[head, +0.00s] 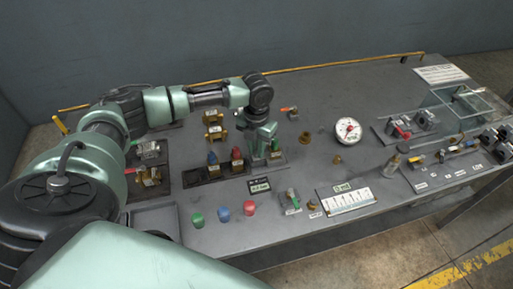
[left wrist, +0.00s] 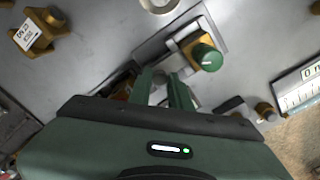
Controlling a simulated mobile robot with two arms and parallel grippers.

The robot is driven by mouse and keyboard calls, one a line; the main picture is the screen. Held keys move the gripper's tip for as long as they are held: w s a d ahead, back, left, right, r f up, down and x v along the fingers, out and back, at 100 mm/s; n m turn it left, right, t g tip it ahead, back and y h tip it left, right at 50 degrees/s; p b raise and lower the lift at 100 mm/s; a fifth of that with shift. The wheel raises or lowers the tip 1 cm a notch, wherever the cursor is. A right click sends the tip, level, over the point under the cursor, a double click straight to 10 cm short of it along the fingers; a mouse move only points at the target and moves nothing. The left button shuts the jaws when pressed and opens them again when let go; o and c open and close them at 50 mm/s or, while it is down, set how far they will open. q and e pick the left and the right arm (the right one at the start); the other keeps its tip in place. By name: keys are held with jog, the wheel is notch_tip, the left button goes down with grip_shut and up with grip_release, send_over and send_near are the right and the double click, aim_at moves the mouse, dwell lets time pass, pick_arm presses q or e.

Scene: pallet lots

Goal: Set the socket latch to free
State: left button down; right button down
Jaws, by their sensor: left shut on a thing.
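My left gripper (head: 263,153) reaches down onto a small grey fixture (head: 277,159) in the middle of the bench. In the left wrist view, my left gripper (left wrist: 165,75) is shut on a small part, mostly hidden by the fingers; I cannot tell surely which part. Just beyond the fingertips, the fixture's light plate carries a brass block with a green knob (left wrist: 206,56). The knob is apart from the fingers. The socket latch cannot be told apart with certainty. My right gripper is not in view.
Green (head: 197,220), blue (head: 223,214) and red (head: 250,208) caps stand in front. A round gauge (head: 348,130) is to the right. Bare bench lies behind it.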

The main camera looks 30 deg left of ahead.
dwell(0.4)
pick_arm(q)
jog(key=shift+s+a+r+p, duration=0.2)
jog(key=shift+s+a+p, duration=0.4)
jog(key=shift+p, duration=0.3)
jog(key=shift+a+f, duration=0.1)
jog(key=shift+f, duration=0.1)
jog(key=c, duration=1.4)
grip_release()
jog(key=shift+o, duration=0.5)
jog(key=shift+s, duration=0.15)
notch_tip(320, 180, up, 8)
jog(key=b, duration=0.2)
jog(key=shift+f, duration=0.1)
